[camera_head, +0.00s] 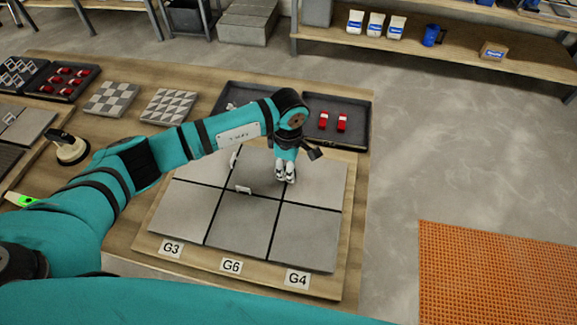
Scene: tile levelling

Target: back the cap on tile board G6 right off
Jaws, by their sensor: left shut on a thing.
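The tile board (150,243) carries grey tiles split by dark joints, with labels G3 (171,248), G6 (231,266) and G4 (297,279) along its front edge. My left gripper (285,177) points down at the joint between the middle and right tile columns, behind the G6 and G4 labels. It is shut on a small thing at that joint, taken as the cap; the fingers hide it. White clips stand on the joints left of it, one near the middle (243,189) and one farther back (234,158). My right gripper is out of view.
A dark tray (362,125) with two red caps (332,121) stands behind the board. Patterned tiles (168,105), another tray of red pieces (66,84) and a suction-cup-like tool (68,148) lie to the left. An orange mat (500,275) is on the floor at right.

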